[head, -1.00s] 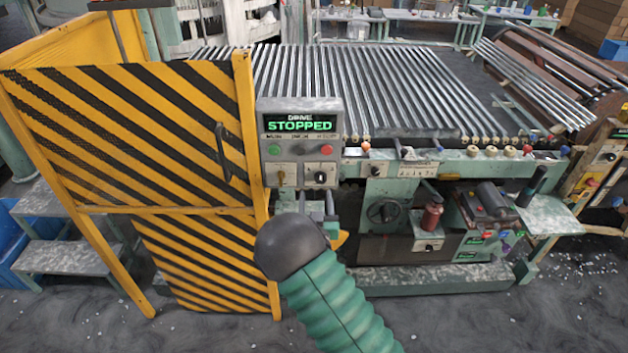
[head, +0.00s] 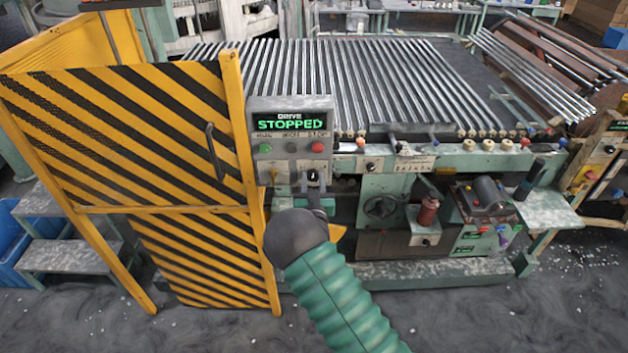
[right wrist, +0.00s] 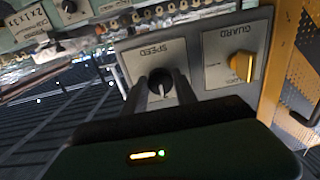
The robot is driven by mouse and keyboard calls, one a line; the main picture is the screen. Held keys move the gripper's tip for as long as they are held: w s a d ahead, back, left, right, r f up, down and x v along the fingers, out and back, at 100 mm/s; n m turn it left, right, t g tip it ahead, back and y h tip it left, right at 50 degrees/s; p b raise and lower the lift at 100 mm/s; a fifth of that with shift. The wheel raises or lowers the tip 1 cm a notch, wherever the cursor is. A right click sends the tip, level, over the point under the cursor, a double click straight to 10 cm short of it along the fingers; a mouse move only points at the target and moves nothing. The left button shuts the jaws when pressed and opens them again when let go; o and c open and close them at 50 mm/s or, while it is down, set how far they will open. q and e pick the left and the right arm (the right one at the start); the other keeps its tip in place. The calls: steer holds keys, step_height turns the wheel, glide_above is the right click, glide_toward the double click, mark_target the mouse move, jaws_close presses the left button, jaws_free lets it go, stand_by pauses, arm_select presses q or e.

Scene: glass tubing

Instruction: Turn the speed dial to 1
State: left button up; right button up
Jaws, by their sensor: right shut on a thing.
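The speed dial (right wrist: 160,84) is a round black knob on a grey plate marked SPEED in the right wrist view. My right gripper (right wrist: 161,82) is shut on it, one finger on each side. In the head view the dial (head: 313,175) sits low on the control box, and my right gripper (head: 313,188) reaches up to it from below. The fingers hide part of the dial, and I cannot read its setting. The display (head: 290,122) on the box reads DRIVE STOPPED in green. My left gripper is not in view.
A yellow guard knob (right wrist: 241,66) is beside the dial. Green (head: 266,148) and red (head: 317,147) buttons are above it. A yellow-and-black striped gate (head: 125,120) stands close on the left. The machine bed with glass tubes (head: 330,80) lies behind.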

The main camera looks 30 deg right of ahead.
steer(key=shift+s+d, duration=0.1)
steer(key=shift+d, duration=0.1)
jaws_close()
steer(key=shift+w+a, duration=0.2)
steer(key=shift+a, duration=0.15)
steer(key=shift+d, duration=0.15)
